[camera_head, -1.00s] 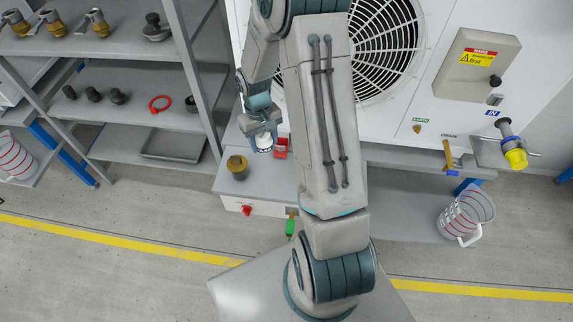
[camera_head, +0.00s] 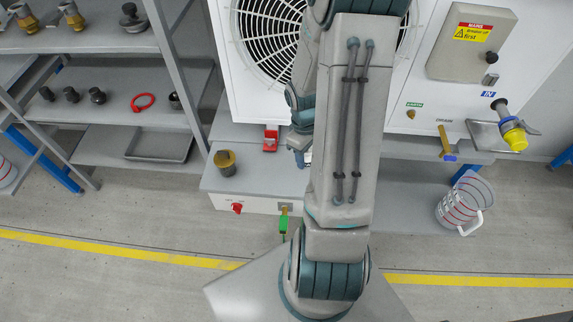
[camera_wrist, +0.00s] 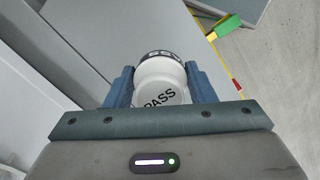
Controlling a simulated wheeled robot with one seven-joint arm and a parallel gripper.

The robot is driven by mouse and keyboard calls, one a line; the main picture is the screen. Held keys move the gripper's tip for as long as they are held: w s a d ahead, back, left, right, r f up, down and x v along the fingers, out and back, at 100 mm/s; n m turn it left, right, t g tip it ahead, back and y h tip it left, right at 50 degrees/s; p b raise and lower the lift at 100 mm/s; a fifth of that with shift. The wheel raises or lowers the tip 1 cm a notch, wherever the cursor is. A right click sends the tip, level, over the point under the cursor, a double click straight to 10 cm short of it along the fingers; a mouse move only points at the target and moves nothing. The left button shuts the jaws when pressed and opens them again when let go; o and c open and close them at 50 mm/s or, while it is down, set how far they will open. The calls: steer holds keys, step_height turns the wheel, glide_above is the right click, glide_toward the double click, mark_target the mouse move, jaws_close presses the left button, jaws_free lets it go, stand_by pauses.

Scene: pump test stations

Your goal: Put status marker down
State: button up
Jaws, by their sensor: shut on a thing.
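The status marker (camera_wrist: 162,82) is a white round piece with a dark band and the word "PASS" on it. In the wrist view it sits between the two blue fingers of my gripper (camera_wrist: 160,88), which is shut on it. In the head view my gripper (camera_head: 300,150) is partly hidden behind my arm, near the grey bench (camera_head: 255,180), and the marker can barely be made out. I cannot tell whether the marker touches the bench top.
On the bench are a red piece (camera_head: 271,140) and a brass-and-dark fitting (camera_head: 226,163). A green plug (camera_head: 283,223) is at its front. A white machine (camera_head: 240,95) stands behind. Shelves (camera_head: 110,125) with fittings are left; a clear jug (camera_head: 465,203) is right.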

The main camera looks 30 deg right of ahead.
glide_above(285, 171)
step_height(285, 171, down, 4)
steer(key=shift+w+a+f+b, duration=0.1)
steer(key=shift+w+b, duration=0.05)
steer(key=shift+b, duration=0.15)
steer(key=shift+f+b, duration=0.3)
steer(key=shift+f, duration=1.7)
steer(key=shift+f, duration=0.1)
steer(key=shift+f, duration=0.15)
steer(key=o, duration=1.1)
